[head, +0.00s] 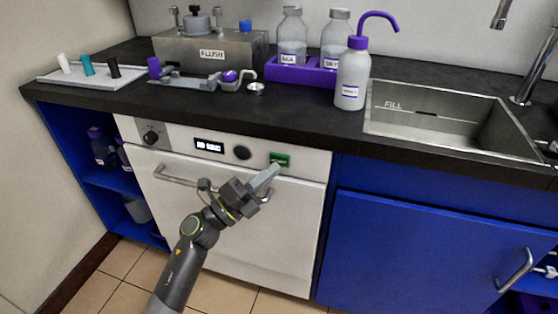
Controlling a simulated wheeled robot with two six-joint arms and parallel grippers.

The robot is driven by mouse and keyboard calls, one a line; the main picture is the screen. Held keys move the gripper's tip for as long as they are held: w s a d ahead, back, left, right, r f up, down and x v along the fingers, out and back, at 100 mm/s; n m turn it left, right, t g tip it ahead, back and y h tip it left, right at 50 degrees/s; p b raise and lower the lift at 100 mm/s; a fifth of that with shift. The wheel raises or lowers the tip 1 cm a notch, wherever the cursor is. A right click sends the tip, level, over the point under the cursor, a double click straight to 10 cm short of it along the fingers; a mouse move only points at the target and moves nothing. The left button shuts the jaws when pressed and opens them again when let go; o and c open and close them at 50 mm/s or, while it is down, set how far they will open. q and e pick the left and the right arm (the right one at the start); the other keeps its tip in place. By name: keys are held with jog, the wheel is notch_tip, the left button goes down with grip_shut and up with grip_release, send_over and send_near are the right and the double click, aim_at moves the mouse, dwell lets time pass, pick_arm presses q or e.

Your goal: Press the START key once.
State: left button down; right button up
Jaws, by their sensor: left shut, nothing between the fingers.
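The green key (279,159) sits at the right end of the white front panel of the appliance under the counter; its lettering is too small to read. My left gripper (273,170) is shut and empty, its fingertips pointing up and right at the key's lower edge. The tips appear very close to the key; I cannot tell whether they touch it. The key's upper face shows. My right gripper cannot be made out.
The panel also holds a dark knob (150,138), a lit display (209,146) and a round black button (242,153). A bar handle (175,176) runs below, partly behind my left gripper. The counter (200,108) overhangs above, with bottles and a sink (440,115).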

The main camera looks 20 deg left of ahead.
dwell(0.5)
pick_arm(q)
jog(key=shift+w, duration=0.4)
jog(key=shift+w, duration=0.4)
dwell(0.5)
jog(key=shift+s, duration=0.1)
jog(key=shift+s+p, duration=0.35)
jog(key=shift+s, duration=0.4)
jog(key=s+p, duration=0.1)
jog(key=s, duration=0.4)
jog(key=shift+a+p, duration=0.1)
jog(key=shift+p, duration=0.25)
